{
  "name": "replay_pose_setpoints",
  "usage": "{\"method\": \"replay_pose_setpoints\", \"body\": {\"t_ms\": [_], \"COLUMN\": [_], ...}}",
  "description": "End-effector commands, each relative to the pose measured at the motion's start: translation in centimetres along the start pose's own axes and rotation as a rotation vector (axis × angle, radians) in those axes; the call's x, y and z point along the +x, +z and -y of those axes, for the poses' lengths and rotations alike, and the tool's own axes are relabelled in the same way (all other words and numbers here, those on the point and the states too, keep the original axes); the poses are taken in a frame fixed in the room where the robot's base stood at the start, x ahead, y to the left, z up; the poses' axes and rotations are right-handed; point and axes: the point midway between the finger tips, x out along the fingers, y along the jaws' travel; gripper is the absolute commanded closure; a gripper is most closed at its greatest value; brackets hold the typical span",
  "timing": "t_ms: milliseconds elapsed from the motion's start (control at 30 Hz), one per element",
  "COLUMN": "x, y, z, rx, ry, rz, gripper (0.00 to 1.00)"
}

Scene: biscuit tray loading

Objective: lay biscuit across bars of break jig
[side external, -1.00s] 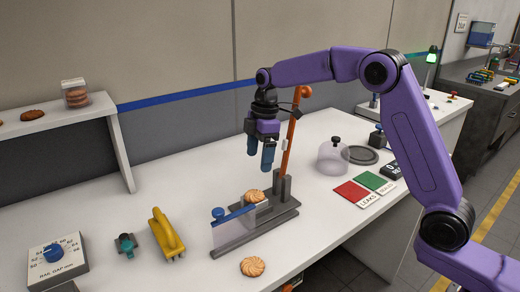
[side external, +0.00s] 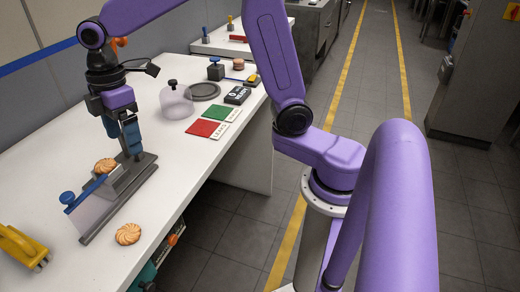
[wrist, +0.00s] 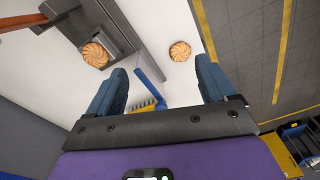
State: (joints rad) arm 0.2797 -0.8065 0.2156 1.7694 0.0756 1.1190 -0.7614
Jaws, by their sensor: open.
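One round golden biscuit (side external: 105,165) rests on the grey break jig (side external: 138,178), beside its blue-edged clear plate (side external: 90,200); I cannot tell exactly how it bears on the bars. A second biscuit (side external: 128,234) lies flat on the white table near its front edge. My gripper (side external: 124,150) points down above the jig, by the upright. In the wrist view its fingers (wrist: 160,66) are spread and empty. There the jig biscuit (wrist: 95,54) lies beyond the left finger, and the table biscuit (wrist: 180,51) shows between the fingers.
A yellow-handled tool (side external: 22,247) lies left of the jig. A clear dome (side external: 176,102), a dark disc (side external: 205,91), and red (side external: 202,128) and green (side external: 222,113) cards stand to the right. An orange lever (wrist: 22,22) rises by the jig.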

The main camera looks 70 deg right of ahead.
Motion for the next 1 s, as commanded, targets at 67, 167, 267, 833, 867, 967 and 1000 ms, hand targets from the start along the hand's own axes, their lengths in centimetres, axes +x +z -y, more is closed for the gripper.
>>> {"method": "replay_pose_setpoints", "body": {"t_ms": [67,167,267,833,867,967,1000], "x": [0.0,0.3,0.6,3.5,3.6,3.8,3.8], "y": [1.1,2.7,4.6,16.9,17.2,17.8,17.9], "z": [2.6,5.7,8.7,21.1,21.4,21.8,21.9], "rx": [0.011,0.033,0.054,0.15,0.153,0.158,0.159], "ry": [0.001,0.003,0.006,0.03,0.031,0.032,0.032], "rz": [0.007,0.015,0.021,0.04,0.042,0.041,0.041], "gripper": [0.15,0.15,0.15,0.15,0.15,0.15,0.15]}}
